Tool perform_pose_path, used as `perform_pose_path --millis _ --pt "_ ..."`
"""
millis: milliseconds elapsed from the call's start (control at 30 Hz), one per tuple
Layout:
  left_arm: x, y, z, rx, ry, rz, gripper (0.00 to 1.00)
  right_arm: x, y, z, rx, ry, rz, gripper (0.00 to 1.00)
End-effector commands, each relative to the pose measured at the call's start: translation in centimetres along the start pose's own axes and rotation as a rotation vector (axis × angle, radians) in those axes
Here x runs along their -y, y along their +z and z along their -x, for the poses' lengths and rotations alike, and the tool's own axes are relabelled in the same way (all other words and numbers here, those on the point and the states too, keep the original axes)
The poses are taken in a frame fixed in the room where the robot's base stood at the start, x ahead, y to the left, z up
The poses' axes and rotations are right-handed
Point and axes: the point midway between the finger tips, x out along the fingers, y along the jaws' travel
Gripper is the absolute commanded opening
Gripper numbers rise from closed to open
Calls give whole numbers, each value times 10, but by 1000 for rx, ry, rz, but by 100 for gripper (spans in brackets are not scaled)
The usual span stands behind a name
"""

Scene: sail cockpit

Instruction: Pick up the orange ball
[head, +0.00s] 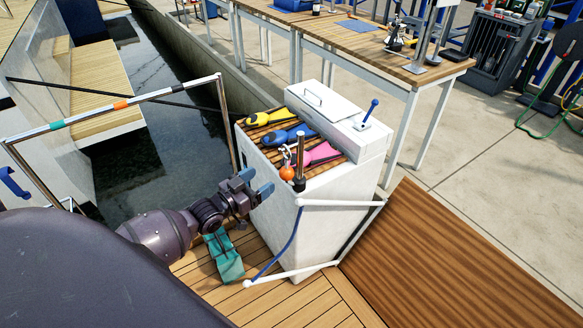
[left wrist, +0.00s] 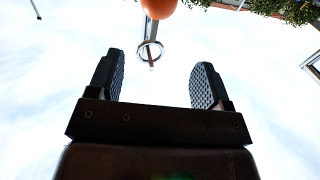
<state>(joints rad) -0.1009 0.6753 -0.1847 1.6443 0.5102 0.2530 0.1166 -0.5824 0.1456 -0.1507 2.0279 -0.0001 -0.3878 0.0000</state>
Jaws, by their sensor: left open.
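The orange ball (head: 287,173) is small and hangs from a metal ring or shackle beside a dark upright post at the front edge of the white cockpit box. It also shows in the left wrist view (left wrist: 159,7), cut off by the top edge, beyond the fingertips. My left gripper (head: 257,184) is open and empty, with blue-tipped fingers, a little to the left of the ball and slightly lower in the head view. In the left wrist view its two dark ridged fingers (left wrist: 157,80) stand wide apart with nothing between them. My right gripper is not in view.
The white box (head: 325,235) has a slatted wooden top with yellow, blue and pink handled items (head: 288,135). A blue-knobbed lever (head: 370,110) stands at its right. A white rail (head: 343,202) and blue line run before it. A teal cloth (head: 224,257) lies below my gripper.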

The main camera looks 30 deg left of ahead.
Motion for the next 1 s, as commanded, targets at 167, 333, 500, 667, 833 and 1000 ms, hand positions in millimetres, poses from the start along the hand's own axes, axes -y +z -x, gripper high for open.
perform_pose_path --millis 167,333,500,667,833,1000 --pt "0 1 -27 -1 1 1 72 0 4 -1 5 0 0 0" --pt "-1 1 -44 2 1 0 72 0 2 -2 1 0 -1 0" --pt "-2 1 -51 1 1 0 72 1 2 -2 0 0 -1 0" --pt "-6 5 -70 0 1 0 72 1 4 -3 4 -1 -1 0" --pt "-7 7 -90 1 1 0 72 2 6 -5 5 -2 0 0" --pt "-7 7 -99 2 1 0 72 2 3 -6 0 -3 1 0"
